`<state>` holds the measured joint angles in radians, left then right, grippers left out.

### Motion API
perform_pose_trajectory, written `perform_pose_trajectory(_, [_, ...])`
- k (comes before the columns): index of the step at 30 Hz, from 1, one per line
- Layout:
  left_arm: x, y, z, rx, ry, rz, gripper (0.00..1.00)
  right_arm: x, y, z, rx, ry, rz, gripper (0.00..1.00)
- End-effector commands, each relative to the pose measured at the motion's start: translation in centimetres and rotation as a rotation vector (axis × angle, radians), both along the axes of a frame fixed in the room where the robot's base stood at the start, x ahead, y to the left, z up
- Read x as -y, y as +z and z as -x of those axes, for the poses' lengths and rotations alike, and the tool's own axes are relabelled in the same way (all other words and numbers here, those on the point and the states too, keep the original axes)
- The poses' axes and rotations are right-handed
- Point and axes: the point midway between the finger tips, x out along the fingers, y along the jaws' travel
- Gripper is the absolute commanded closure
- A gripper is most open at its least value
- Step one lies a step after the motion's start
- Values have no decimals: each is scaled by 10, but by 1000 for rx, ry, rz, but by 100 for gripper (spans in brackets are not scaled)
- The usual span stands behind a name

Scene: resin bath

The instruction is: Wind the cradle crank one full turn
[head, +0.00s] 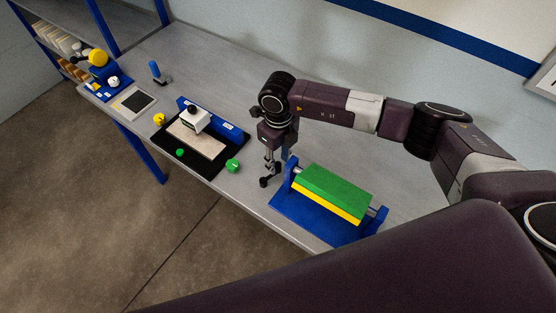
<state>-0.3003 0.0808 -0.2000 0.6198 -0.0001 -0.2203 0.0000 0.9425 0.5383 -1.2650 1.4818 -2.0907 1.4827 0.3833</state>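The cradle is a blue frame (300,212) near the front edge of the bench. It carries a long block, green on top (335,190) and yellow along its front side (322,201), on a metal shaft (376,211) that shows at the right end. My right gripper (271,172) points down at the cradle's left end, beside the blue end plate. A small dark knob-like shape shows at the fingertips. The crank is not clearly distinguishable there, and I cannot tell whether the fingers hold it. My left gripper is not in view.
Left of the cradle, a black mat (170,146) bears a pale sheet, a white device (194,119) and green knobs. Farther left are a framed panel (133,103), a blue stand with a yellow disc (97,58) and shelves. The bench behind the cradle is clear.

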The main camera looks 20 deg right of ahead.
Motion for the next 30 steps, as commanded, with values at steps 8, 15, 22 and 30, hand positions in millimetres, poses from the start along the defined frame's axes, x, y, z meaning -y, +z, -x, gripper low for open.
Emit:
perform_pose_trajectory(8, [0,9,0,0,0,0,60,-1,-22,0,0,0,-1,67])
perform_pose_trajectory(15, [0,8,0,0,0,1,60,-1,-23,0,0,0,-1,67])
perform_pose_trajectory(22, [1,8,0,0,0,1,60,-1,-23,0,1,0,-2,92])
perform_pose_trajectory(30, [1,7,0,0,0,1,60,0,-23,0,1,-13,-3,100])
